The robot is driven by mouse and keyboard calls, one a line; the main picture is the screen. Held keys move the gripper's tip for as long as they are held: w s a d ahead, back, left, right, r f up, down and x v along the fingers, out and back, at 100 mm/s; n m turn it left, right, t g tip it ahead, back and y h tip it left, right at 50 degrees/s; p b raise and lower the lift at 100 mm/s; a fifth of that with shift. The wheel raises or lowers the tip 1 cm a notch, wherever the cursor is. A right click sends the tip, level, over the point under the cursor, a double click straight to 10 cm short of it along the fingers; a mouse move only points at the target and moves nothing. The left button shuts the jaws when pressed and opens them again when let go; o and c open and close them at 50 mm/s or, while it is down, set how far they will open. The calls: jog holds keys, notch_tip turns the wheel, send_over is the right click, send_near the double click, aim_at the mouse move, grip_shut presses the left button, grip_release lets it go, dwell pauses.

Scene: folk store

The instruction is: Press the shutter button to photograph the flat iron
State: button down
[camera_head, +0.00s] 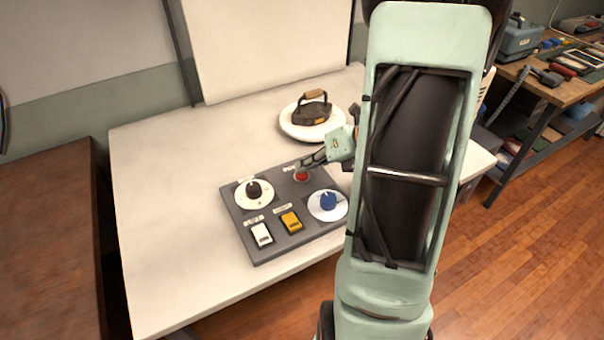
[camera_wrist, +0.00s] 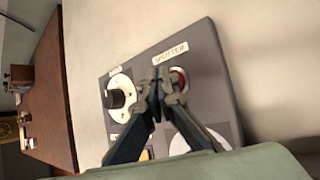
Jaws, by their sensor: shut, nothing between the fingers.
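A grey control panel (camera_head: 262,223) lies on the white table. Its red shutter button (camera_head: 302,175) is at the far right of the panel. In the wrist view the red button (camera_wrist: 181,76) shows beside my fingertips, partly covered by them, under a label reading "SHUTTER" (camera_wrist: 171,53). The dark flat iron (camera_head: 312,111) with a wooden handle stands on a round white stand (camera_head: 287,122) behind the panel. My gripper (camera_head: 304,161) is shut and empty, with its tips close to the red button; I cannot tell whether they touch it. In the wrist view my gripper (camera_wrist: 160,86) points at the panel.
The panel also has a black knob (camera_head: 254,189), a blue knob (camera_head: 328,201), a white switch (camera_head: 261,234) and a yellow switch (camera_head: 291,221). A white backdrop (camera_head: 265,40) stands behind the iron. The table (camera_head: 160,210) is clear left of the panel.

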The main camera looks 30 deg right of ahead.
aim_at(306, 175)
jog(key=shift+s+a+f+b, duration=0.15)
jog(key=shift+f+b, duration=0.1)
jog(key=shift+f, duration=0.2)
jog(key=shift+s+d+f+b, duration=0.1)
jog(key=shift+f+b, duration=0.1)
jog(key=shift+f, duration=0.25)
dwell(0.7)
jog(key=shift+r+p, duration=0.6)
jog(key=shift+p, duration=0.15)
jog(key=shift+r, duration=0.4)
jog(key=shift+r+p, duration=0.2)
jog(key=shift+p, duration=0.15)
notch_tip(306, 175, up, 5)
jog(key=p, duration=0.4)
jog(key=shift+w+p, duration=0.1)
jog(key=shift+p, duration=0.3)
